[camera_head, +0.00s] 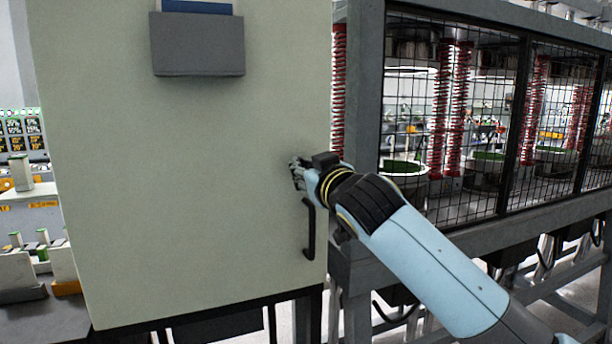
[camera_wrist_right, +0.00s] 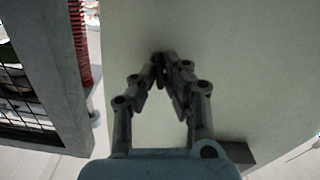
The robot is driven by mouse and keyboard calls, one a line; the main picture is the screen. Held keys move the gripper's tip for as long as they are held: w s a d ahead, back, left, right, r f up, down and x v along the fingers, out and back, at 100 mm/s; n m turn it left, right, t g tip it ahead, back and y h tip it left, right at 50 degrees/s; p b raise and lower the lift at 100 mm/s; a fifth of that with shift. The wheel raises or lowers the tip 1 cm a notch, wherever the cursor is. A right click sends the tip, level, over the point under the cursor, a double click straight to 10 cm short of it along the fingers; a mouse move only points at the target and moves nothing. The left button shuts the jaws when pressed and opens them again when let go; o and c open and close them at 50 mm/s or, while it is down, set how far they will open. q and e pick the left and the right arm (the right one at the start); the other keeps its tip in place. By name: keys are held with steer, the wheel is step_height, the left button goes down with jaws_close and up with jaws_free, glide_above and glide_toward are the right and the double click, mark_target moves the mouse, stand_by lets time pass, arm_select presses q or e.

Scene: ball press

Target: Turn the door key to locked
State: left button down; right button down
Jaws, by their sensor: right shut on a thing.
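The cabinet door (camera_head: 190,190) is a large pale grey-green panel, closed, filling the left half of the head view. A black bar handle (camera_head: 309,230) is fixed near its right edge. My right gripper (camera_head: 296,170) is at the door face just above the handle. In the right wrist view, my right gripper (camera_wrist_right: 165,62) has its fingertips close together against the door, shut on a small dark thing. This is likely the key, but the fingers hide it, so its angle cannot be told. My left gripper is not in view.
A grey holder (camera_head: 197,45) with a blue item sticks out from the upper door. A machine frame with black mesh panels (camera_head: 455,120) and red springs (camera_head: 440,110) stands close on the right. Shelves with small boxes (camera_head: 30,270) are at the left.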

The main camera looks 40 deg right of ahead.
steer(key=shift+f+m+b, duration=0.1)
steer(key=shift+m+b, duration=0.35)
steer(key=shift+m, duration=1.15)
steer(key=c, duration=1.4)
jaws_free()
steer(key=shift+c, duration=0.2)
steer(key=shift+s, duration=0.1)
steer(key=v, duration=1.1)
steer(key=shift+s, duration=0.4)
